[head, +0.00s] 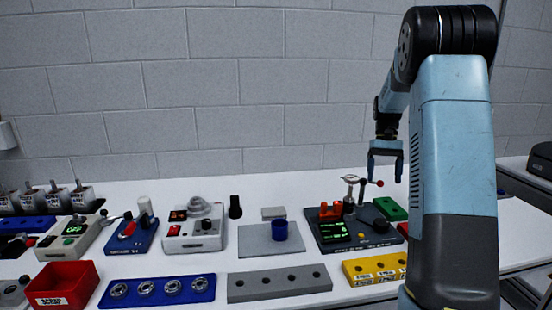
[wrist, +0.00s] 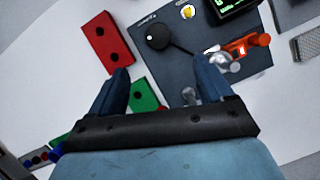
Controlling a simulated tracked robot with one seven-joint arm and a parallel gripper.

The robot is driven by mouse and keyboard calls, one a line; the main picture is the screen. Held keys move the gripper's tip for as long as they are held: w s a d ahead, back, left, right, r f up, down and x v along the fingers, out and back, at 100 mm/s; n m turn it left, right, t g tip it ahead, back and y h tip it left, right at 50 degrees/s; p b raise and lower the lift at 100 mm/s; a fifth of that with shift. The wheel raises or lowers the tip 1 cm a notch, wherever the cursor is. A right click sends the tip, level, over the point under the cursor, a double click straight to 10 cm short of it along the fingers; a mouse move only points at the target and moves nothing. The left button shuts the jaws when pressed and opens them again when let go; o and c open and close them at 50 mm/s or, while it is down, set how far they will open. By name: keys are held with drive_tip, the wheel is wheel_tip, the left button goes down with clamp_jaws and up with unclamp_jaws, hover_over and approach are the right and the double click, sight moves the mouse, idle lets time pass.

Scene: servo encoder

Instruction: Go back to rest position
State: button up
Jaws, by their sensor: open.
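My gripper (head: 386,167) hangs from my blue arm at the right of the head view, in the air above the back right of the table. It points down, with its two fingers apart and nothing between them. In the wrist view my gripper (wrist: 158,82) also shows open and empty. Below it stands a dark test station (head: 350,228) with a green-lit screen, a black knob and red parts. The station (wrist: 190,60) fills the upper middle of the wrist view, apart from my fingers.
A red SCRAP bin (head: 64,286), a blue tray with rings (head: 158,291), a grey block with holes (head: 279,283) and a yellow block (head: 374,271) line the front. A blue cup (head: 280,230) stands on a grey plate (head: 257,248). A brick wall (head: 250,90) rises behind.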

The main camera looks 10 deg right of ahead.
drive_tip(key=s+a+r+n+t+h, duration=0.1)
drive_tip(key=s+a+r+t, duration=0.3)
drive_tip(key=s+a+r, duration=0.8)
drive_tip(key=s+a+f+n+t, duration=0.1)
drive_tip(key=s+a+t, duration=0.2)
drive_tip(key=s, duration=0.6)
drive_tip(key=s+a+f+n+t, duration=0.1)
drive_tip(key=s+a, duration=0.3)
drive_tip(key=s, duration=0.6)
drive_tip(key=shift+s+a+f+t, duration=0.2)
drive_tip(key=shift+f+t, duration=0.1)
drive_tip(key=shift+t, duration=0.6)
